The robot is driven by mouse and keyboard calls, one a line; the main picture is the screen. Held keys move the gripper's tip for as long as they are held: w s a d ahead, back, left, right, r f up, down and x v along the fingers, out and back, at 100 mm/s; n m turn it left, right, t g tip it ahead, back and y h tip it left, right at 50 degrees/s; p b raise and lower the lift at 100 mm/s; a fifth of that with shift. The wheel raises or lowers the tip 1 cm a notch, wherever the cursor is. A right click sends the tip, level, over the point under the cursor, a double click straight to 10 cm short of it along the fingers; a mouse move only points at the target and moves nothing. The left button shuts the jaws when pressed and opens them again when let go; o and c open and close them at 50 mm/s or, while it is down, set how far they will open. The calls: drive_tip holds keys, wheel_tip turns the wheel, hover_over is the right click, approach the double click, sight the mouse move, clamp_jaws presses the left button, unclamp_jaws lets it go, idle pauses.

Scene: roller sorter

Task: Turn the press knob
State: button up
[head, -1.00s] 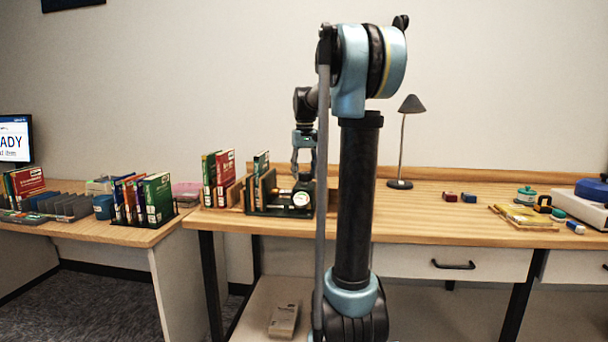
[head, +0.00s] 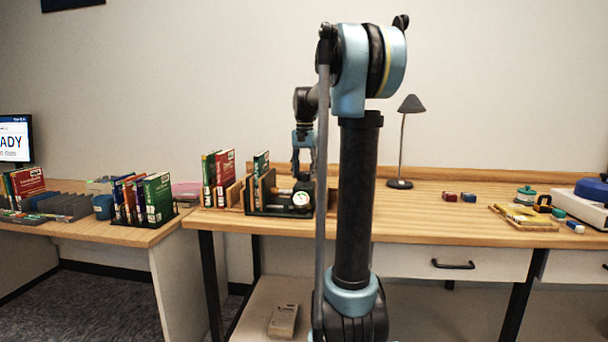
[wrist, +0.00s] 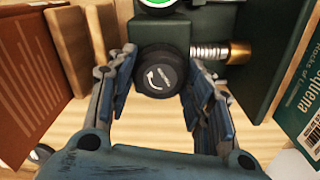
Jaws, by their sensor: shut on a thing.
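The press knob (wrist: 158,75) is a round black knob with a white curved arrow on its face, at the top middle of the wrist view. It sits on the dark green press (wrist: 160,37), beside a threaded screw with a brass end (wrist: 225,52). My gripper (wrist: 157,82) is shut on the knob, one finger on each side of it. In the head view my gripper (head: 301,168) points down at the press on the desk. The knob itself is not clear there, and my arm hides part of the press.
Red and green books (head: 225,170) stand left of the press, and a green book (wrist: 298,100) stands close at the right in the wrist view. A round gauge (head: 301,199) is on the press. A lamp (head: 400,183) stands to the right; the desk before it is clear.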

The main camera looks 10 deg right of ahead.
drive_tip(key=shift+m, duration=1.2)
drive_tip(key=shift+a, duration=0.1)
drive_tip(key=o, duration=1)
drive_tip(key=shift+o, duration=0.2)
drive_tip(key=shift+m, duration=0.3)
wheel_tip(320, 180, up, 12)
